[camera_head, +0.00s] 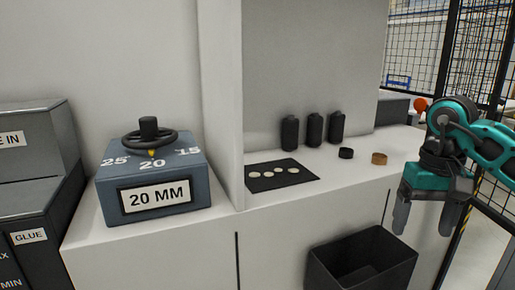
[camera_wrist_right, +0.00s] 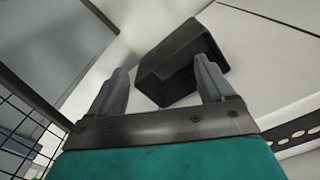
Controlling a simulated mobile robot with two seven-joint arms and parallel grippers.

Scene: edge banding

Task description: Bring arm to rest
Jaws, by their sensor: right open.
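My right gripper (camera_head: 425,217) hangs at the right of the head view, in front of the counter's right end. Its teal and black arm comes in from the right edge. The two grey fingers point down, spread apart, with nothing between them. In the right wrist view the open gripper (camera_wrist_right: 163,95) also shows empty, with the black bin (camera_wrist_right: 185,62) beyond the fingers. My left gripper is in neither view.
A blue box (camera_head: 185,175) with a dial and a "20 MM" label stands on the white counter (camera_head: 215,222). A dark mat (camera_head: 262,187) holds several pale discs. Several black bottles (camera_head: 313,130), a black ring (camera_head: 346,153) and a brown ring (camera_head: 379,158) stand right. The bin (camera_head: 365,262) is below.

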